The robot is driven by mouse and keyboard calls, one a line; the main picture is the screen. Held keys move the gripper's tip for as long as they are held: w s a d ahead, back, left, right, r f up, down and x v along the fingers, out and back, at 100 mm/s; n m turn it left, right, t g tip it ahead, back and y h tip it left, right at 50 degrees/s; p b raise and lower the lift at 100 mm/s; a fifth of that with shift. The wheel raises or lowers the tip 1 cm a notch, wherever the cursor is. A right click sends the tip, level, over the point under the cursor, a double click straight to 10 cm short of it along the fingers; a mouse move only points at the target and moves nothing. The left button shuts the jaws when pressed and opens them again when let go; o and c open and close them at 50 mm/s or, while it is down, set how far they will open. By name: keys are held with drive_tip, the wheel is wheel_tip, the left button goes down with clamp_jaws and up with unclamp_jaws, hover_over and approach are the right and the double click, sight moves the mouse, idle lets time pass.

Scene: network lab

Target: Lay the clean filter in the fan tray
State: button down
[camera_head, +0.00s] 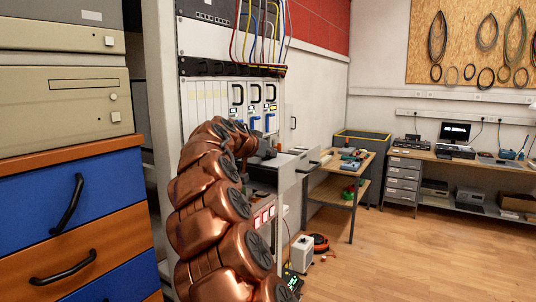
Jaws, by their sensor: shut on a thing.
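My copper-coloured arm reaches up and away into the equipment rack in the middle of the camera_head view. My dark gripper (266,149) is small and partly hidden by the arm, in front of the rack and over a pulled-out grey tray. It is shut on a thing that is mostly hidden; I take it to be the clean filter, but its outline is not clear. The grey tray, apparently the fan tray (289,164), sticks out of the rack to the right, below the gripper. I cannot see what lies inside the tray.
Above the tray are modules with black and blue handles (254,95) and hanging coloured cables (262,35). A small side table (341,172) with tools stands close on the right. A blue drawer cabinet (65,200) is near on the left. Open wooden floor (410,255) lies right.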

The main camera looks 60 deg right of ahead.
drive_tip(key=c, duration=1.2)
unclamp_jaws()
drive_tip(key=shift+r+p, duration=0.3)
drive_tip(key=shift+p, duration=0.15)
drive_tip(key=b+v, duration=0.3)
drive_tip(key=v, duration=0.9)
drive_tip(key=shift+a+f, duration=0.1)
